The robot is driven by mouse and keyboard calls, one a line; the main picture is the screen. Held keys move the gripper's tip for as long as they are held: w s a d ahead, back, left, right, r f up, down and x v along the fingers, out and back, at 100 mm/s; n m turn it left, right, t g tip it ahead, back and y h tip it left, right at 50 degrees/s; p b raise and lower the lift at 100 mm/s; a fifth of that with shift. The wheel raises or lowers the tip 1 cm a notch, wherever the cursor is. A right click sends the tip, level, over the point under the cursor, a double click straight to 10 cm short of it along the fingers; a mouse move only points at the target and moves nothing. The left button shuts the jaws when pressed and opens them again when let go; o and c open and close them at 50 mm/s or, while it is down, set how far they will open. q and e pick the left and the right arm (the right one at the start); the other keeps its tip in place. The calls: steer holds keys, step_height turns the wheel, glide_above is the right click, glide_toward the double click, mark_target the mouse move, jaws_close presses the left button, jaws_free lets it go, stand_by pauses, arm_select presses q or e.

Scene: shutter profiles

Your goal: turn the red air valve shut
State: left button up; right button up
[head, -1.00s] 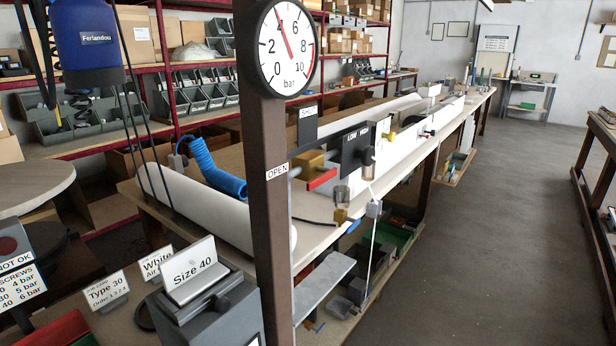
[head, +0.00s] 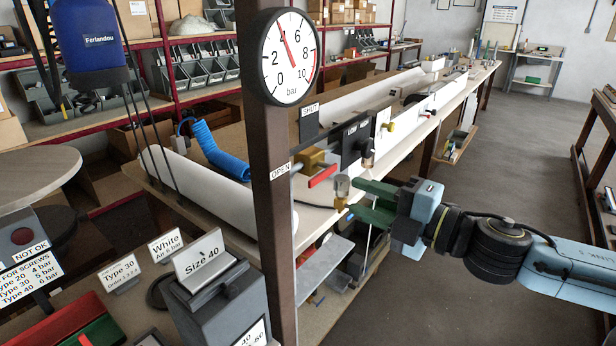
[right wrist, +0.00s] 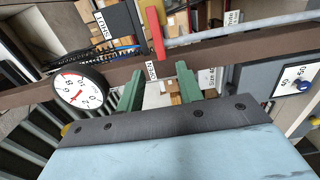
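The red air valve handle (head: 322,177) sits on a brass valve body (head: 312,160) beside the brown post. It lies slightly tilted, nearer the OPEN label (head: 280,171) in height than the SHUT label (head: 310,111) above. The red handle (right wrist: 152,33) also shows in the right wrist view, beyond the fingertips. My right gripper (head: 352,197) has its green fingers apart and empty, to the right of and a little below the handle, not touching it. The fingers (right wrist: 160,85) are spread in the right wrist view too. My left gripper is out of view.
A round pressure gauge (head: 288,57) on the brown post (head: 272,210) has its needle near 4 bar. A black LOW/HIGH panel (head: 355,142) and a small glass-bowled fitting (head: 342,187) are close to the valve. The floor at right (head: 480,300) is clear.

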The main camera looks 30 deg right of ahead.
mark_target(318, 179)
steer(key=b+x, duration=0.2)
steer(key=x, duration=0.2)
steer(key=shift+w+f+b, duration=0.15)
steer(key=shift+f+b, duration=0.05)
steer(key=shift+b, duration=0.2)
steer(key=shift+w+a+r, duration=0.1)
steer(key=shift+w+r, duration=0.1)
steer(key=shift+w, duration=0.1)
steer(key=shift+x, duration=0.9)
steer(key=shift+w+r+p, duration=0.1)
steer(key=shift+w+p, duration=0.25)
steer(key=shift+w, duration=0.4)
steer(key=shift+w+a+p, duration=0.35)
steer(key=shift+w+a, duration=0.15)
steer(key=shift+w, duration=0.1)
steer(key=shift+w+a+p, duration=0.2)
steer(key=shift+w+p, duration=0.2)
steer(key=shift+w, duration=0.25)
steer(key=shift+w+a, duration=0.3)
steer(key=shift+w, duration=0.25)
steer(key=shift+c, duration=0.2)
jaws_close()
